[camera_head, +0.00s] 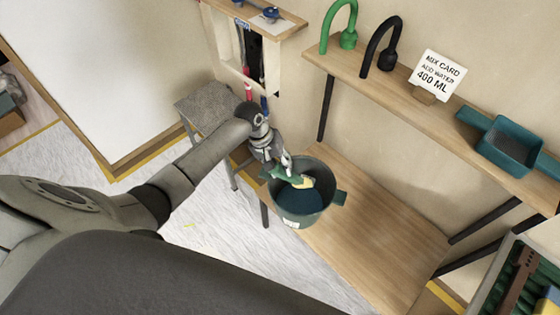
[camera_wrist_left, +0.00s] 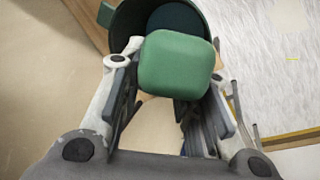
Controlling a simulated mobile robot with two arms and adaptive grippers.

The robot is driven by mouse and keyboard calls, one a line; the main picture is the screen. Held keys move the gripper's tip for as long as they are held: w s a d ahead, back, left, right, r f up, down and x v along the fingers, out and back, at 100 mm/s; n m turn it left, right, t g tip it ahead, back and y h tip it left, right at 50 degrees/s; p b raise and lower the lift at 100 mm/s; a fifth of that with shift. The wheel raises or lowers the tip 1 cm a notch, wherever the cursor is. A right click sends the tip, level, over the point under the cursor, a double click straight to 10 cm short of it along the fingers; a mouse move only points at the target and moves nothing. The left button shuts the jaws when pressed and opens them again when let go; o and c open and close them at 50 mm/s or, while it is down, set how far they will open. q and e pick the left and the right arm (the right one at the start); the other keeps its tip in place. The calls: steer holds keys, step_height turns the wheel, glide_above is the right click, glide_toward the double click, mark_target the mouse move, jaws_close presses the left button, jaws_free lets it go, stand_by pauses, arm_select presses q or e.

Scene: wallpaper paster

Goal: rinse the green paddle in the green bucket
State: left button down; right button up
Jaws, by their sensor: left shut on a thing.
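The green bucket (camera_head: 318,217) stands on the low wooden bench and holds dark blue liquid (camera_head: 302,201). My left gripper (camera_head: 284,168) is at the bucket's far-left rim, shut on the green paddle (camera_head: 290,178). The paddle's pale yellowish end (camera_head: 304,183) points into the bucket, above or at the liquid; I cannot tell if it touches. In the left wrist view, the paddle's green end (camera_wrist_left: 178,64) sits between the fingers of the gripper (camera_wrist_left: 160,95) and hides part of the bucket (camera_wrist_left: 125,30) behind it. My right gripper is not in view.
A grey stool (camera_head: 208,100) stands behind my left arm. The bench (camera_head: 365,235) is clear right of the bucket.

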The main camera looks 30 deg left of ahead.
arm_select(q)
step_height(320, 180, down, 12)
steer(key=b, duration=0.6)
steer(key=shift+r, duration=0.2)
stand_by(0.3)
steer(key=shift+f, duration=1.45)
steer(key=shift+a, duration=1.6)
steer(key=shift+d, duration=3.1)
steer(key=shift+a, duration=3)
